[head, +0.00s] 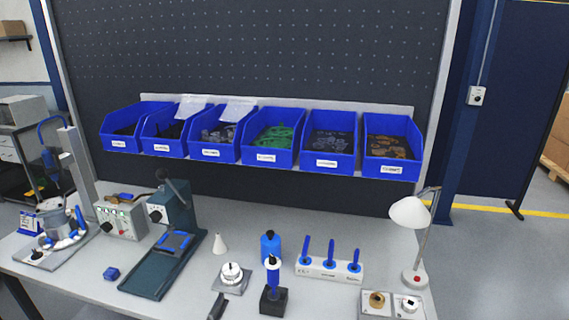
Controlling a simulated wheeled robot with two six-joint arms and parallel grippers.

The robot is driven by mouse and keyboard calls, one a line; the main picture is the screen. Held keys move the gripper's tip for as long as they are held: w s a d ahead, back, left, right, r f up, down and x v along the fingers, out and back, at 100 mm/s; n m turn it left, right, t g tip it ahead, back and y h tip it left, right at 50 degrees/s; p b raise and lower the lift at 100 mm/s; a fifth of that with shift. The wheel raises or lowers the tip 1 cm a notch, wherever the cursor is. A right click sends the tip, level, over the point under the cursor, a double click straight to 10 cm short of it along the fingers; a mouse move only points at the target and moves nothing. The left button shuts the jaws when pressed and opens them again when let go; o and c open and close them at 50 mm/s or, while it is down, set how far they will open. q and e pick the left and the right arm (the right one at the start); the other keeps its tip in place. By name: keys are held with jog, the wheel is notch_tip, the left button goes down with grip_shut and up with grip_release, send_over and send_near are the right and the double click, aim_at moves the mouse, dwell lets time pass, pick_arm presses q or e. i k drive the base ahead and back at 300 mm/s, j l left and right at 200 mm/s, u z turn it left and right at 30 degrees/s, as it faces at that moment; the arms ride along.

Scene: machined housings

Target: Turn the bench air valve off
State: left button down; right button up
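I cannot pick out the bench air valve with certainty. A small grey box with a dark round knob (476,96) is fixed to the blue post at the right, with a conduit running up from it. A grey control box (120,218) with small lights and a dark knob stands at the left of the bench. A white round dial-like part on a square plate (231,275) lies at the front middle. The positions of these controls are too small to read. Neither of my grippers shows in the head view.
The bench (335,215) carries a green press (168,245), a blue-handled tool in a black block (273,285), a rack of blue-handled tools (329,269) and a white lamp (409,213). Several blue bins (328,160) hang behind.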

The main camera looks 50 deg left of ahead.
aim_at(123, 196)
jog(key=u, duration=1.95)
jog(key=i+j+u, duration=0.2)
jog(key=j, duration=0.15)
jog(key=i+j, duration=0.3)
jog(key=j, duration=0.2)
jog(key=i+j, duration=0.3)
jog(key=j, duration=0.15)
jog(key=i+j, duration=0.3)
jog(key=j, duration=0.2)
